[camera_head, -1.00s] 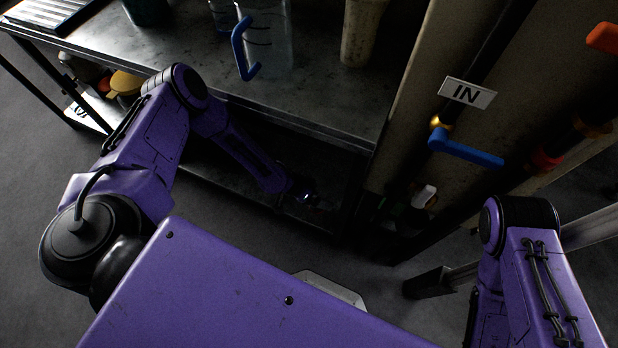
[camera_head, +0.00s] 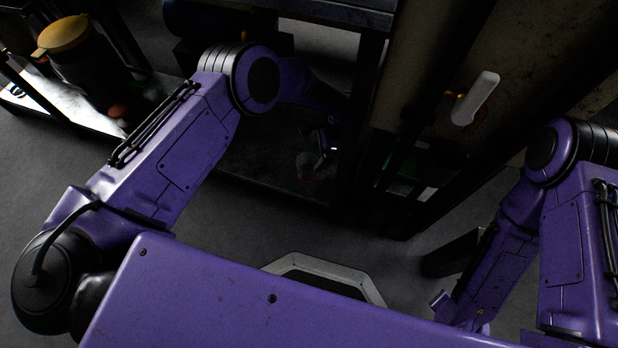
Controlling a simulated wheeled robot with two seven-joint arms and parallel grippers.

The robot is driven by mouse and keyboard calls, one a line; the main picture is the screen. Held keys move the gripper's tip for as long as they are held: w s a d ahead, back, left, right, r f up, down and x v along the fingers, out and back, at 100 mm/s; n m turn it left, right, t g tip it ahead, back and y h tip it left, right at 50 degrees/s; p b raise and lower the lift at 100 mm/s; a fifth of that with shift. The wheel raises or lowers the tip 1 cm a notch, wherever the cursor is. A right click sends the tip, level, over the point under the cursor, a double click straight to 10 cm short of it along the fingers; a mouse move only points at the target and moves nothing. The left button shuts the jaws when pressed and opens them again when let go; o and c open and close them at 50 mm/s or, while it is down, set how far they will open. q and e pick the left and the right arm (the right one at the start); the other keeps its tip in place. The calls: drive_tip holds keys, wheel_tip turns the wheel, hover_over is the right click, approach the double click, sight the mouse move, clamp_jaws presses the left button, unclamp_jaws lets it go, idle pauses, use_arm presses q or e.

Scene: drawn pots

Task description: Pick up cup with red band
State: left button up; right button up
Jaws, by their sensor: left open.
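A small pale, see-through cup with a reddish band (camera_head: 307,170) stands on the dark lower shelf (camera_head: 260,170), in dim light. My left arm reaches down from the left over this shelf. My left gripper (camera_head: 327,155) is open, close beside the cup at its upper right. Whether its fingers touch the cup or reach around it, I cannot tell in the shadow. My right arm comes in at the right and hangs down beside my body; its gripper does not show.
A dark shelf post (camera_head: 362,95) stands just right of my left gripper. A panel with a white handle (camera_head: 476,98) is farther right. At the upper left, a large jar with a yellow lid (camera_head: 62,35) stands on a shelf. Grey floor lies in front.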

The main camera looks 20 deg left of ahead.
use_arm(q)
drive_tip(key=shift+s+d+f+m+y+b, duration=0.1)
drive_tip(key=shift+s+f+m+y+b, duration=0.2)
drive_tip(key=shift+s+m+y, duration=0.15)
drive_tip(key=b, duration=0.3)
hover_over(307, 163)
drive_tip(key=s+d, duration=0.1)
drive_tip(key=s, duration=0.2)
drive_tip(key=shift+g, duration=0.3)
drive_tip(key=f, duration=0.5)
drive_tip(key=shift+w+d, duration=0.2)
drive_tip(key=shift+a+f, duration=0.2)
drive_tip(key=shift+f, duration=0.15)
use_arm(e)
drive_tip(key=f, duration=0.1)
drive_tip(key=a+f, duration=0.1)
drive_tip(key=f, duration=0.1)
drive_tip(key=shift+a+f+y, duration=0.15)
drive_tip(key=shift+f+y, duration=0.1)
drive_tip(key=shift+y, duration=0.05)
use_arm(q)
drive_tip(key=shift+c, duration=0.3)
drive_tip(key=c, duration=1)
